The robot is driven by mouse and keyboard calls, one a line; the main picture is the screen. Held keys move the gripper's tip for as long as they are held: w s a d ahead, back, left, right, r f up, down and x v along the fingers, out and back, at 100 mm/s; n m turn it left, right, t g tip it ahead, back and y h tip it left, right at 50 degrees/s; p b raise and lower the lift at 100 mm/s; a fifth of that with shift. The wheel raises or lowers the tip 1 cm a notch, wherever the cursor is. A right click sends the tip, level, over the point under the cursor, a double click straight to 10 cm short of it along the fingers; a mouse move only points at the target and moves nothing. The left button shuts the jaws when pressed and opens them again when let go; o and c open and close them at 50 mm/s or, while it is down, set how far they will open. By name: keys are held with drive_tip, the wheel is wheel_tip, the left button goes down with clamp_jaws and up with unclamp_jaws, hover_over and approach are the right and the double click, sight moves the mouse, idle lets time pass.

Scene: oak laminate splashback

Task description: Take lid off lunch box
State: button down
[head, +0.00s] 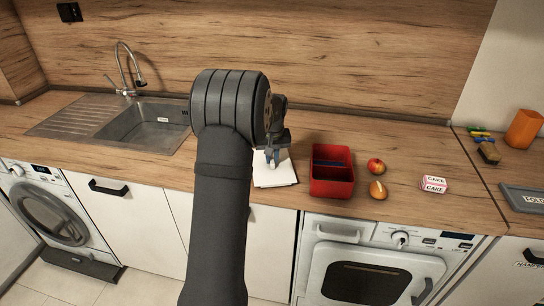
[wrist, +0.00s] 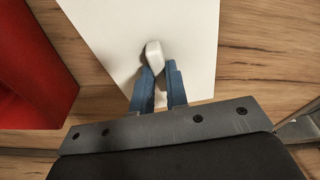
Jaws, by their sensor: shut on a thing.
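The red lunch box (head: 331,172) stands open on the wooden counter, with a dark blue divider inside it. Its red side also shows at the left of the wrist view (wrist: 35,75). The flat white lid (head: 282,178) is apart from the box, just to its left. In the wrist view the lid (wrist: 100,25) has a small pale knob (wrist: 154,52). My gripper (head: 273,156) is above the lid, and its blue fingers (wrist: 160,72) are shut on the knob. I cannot tell whether the lid touches the counter.
A red apple (head: 376,165), an orange-yellow fruit (head: 378,190) and a cake box (head: 434,184) sit right of the lunch box. The sink (head: 155,125) is at the left. The counter's front edge is close to the lid.

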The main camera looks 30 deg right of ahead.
drive_tip(key=shift+f, duration=0.45)
drive_tip(key=c, duration=1.3)
unclamp_jaws()
drive_tip(key=shift+c, duration=0.2)
wheel_tip(320, 180, up, 17)
drive_tip(key=s+a, duration=0.1)
drive_tip(key=s, duration=0.1)
drive_tip(key=shift+s, duration=0.2)
drive_tip(key=f, duration=0.5)
drive_tip(key=w+f, duration=0.1)
drive_tip(key=f, duration=0.5)
drive_tip(key=w+d+f, duration=0.1)
drive_tip(key=f, duration=0.5)
drive_tip(key=shift+w, duration=0.2)
